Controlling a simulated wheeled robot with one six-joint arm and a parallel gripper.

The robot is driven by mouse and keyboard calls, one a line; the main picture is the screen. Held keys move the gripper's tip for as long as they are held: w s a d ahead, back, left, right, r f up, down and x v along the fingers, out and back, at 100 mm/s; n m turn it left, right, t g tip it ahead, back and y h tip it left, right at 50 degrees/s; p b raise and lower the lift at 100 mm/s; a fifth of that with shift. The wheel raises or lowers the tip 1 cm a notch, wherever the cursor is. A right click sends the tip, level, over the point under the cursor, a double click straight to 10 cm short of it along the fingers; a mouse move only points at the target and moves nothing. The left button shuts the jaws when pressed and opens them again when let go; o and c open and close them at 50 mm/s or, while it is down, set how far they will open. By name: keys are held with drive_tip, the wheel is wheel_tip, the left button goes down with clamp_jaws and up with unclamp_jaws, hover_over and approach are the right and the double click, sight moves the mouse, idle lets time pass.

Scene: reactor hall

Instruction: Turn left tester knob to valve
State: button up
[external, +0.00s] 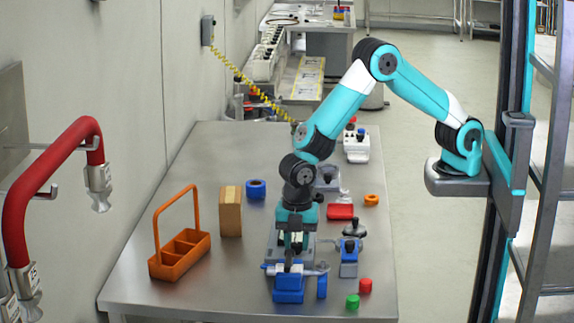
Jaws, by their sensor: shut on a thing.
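My gripper (293,243) points straight down near the front middle of the steel table. It is shut on a small part at the grey tester-like unit (274,243), which looks to be its knob. My fingers and wrist mostly cover this part, so its pointing direction and any valve mark cannot be read. Another grey unit (327,178) stands farther back, partly behind my arm. A white unit (356,147) with dark knob-like tops is at the table's back right.
A blue vise (289,284) stands just in front of my gripper. A blue fixture (349,259) is to its right, with green (352,301) and red (365,286) pieces nearby. An orange caddy (180,255) and wooden block (230,212) are left. The front-left tabletop is clear.

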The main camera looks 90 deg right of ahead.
sight(297, 243)
drive_tip(key=m, duration=0.5)
drive_tip(key=shift+m, duration=0.3)
drive_tip(key=m, duration=0.4)
drive_tip(key=shift+r+m+b, duration=0.1)
drive_tip(key=shift+m+b, duration=0.25)
drive_tip(key=shift+m, duration=0.05)
drive_tip(key=o, duration=0.9)
wheel_tip(297, 243, up, 17)
drive_tip(key=shift+r+b, duration=0.2)
drive_tip(key=shift+b, duration=1)
